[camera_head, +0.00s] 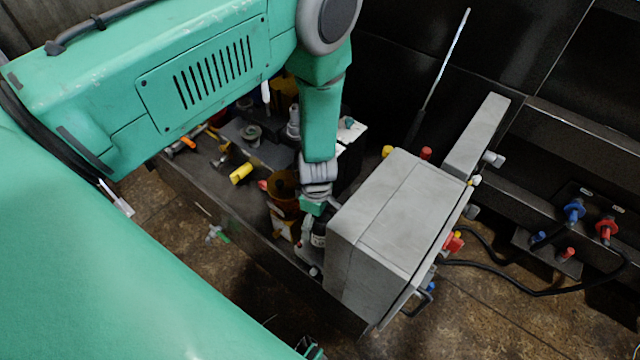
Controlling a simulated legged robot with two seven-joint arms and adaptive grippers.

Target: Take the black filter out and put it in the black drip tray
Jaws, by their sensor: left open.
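My left arm comes in from the left, bends at the top and reaches down over a cluttered dark bench. My left gripper (311,214) is at its lower end, open, beside the grey box. A dark cylinder with a pale label (318,236) is just below the gripper; I cannot tell whether they touch. I cannot pick out the black filter for sure. A flat dark piece (268,150) with a round part on it lies farther back on the bench; I cannot tell whether it is the drip tray.
A grey box (390,220) with coloured buttons stands close right of the gripper. An amber container (283,186), a yellow item (240,173) and several tools crowd the bench (220,205). Black cables (530,292) and blue and red connectors lie at the right.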

